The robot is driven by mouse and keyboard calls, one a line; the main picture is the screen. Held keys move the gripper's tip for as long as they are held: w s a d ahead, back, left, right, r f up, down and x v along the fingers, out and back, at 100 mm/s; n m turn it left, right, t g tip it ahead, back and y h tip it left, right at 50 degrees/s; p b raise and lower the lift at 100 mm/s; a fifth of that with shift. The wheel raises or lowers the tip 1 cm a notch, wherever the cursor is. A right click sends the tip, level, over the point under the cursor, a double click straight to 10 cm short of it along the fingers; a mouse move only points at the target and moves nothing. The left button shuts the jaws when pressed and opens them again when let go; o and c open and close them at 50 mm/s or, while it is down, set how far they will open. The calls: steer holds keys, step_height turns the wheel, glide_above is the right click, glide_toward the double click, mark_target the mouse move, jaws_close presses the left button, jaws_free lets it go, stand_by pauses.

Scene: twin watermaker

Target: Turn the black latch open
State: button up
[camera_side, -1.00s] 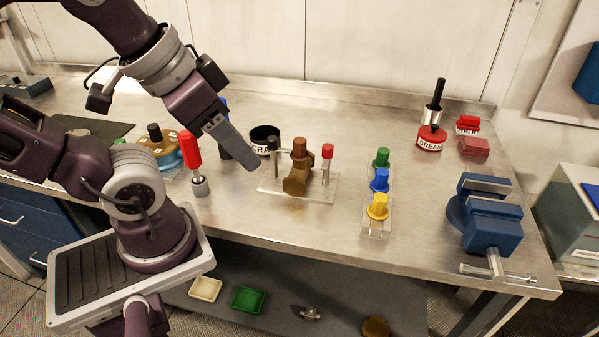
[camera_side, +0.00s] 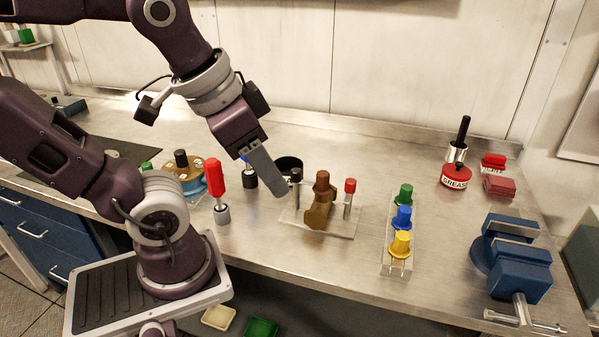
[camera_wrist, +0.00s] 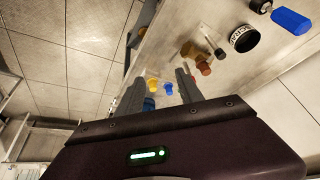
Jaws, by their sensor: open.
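A dark black-capped post (camera_side: 296,177), which I take for the black latch, stands upright at the left end of a clear plate (camera_side: 337,229), beside a brown valve-like fitting (camera_side: 319,207). A red-capped post (camera_side: 349,190) stands on the fitting's other side. In the wrist view the black cap (camera_wrist: 219,53) shows near the brown fitting (camera_wrist: 187,49), right of my fingers. My gripper (camera_side: 279,190) slants down just left of the black post, appearing close but apart. The wrist view shows its two fingers (camera_wrist: 160,76) spread with nothing gripped. Exact depth to the post is unclear.
A red-handled tool (camera_side: 216,178) stands left of my gripper. A black ring-shaped container (camera_side: 288,164) is behind the black post. Green, blue and yellow knobs (camera_side: 402,218) stand to the right, with a blue vise (camera_side: 512,258) farther right.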

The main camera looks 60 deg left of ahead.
steer(key=w+a+m+g, duration=0.3)
steer(key=w+a, duration=0.2)
steer(key=w, duration=0.2)
steer(key=m+g+y, duration=0.3)
steer(key=m+g, duration=0.2)
glide_above(297, 170)
steer(key=w+d, duration=0.2)
step_height(297, 170, down, 7)
steer(key=shift+f, duration=0.2)
steer(key=x, duration=0.5)
steer(key=shift+s+a+f, duration=0.1)
steer(key=shift+f, duration=0.2)
steer(key=shift+s+a+f, duration=0.1)
steer(key=shift+a+f, duration=0.05)
steer(key=shift+f, duration=0.35)
jaws_close()
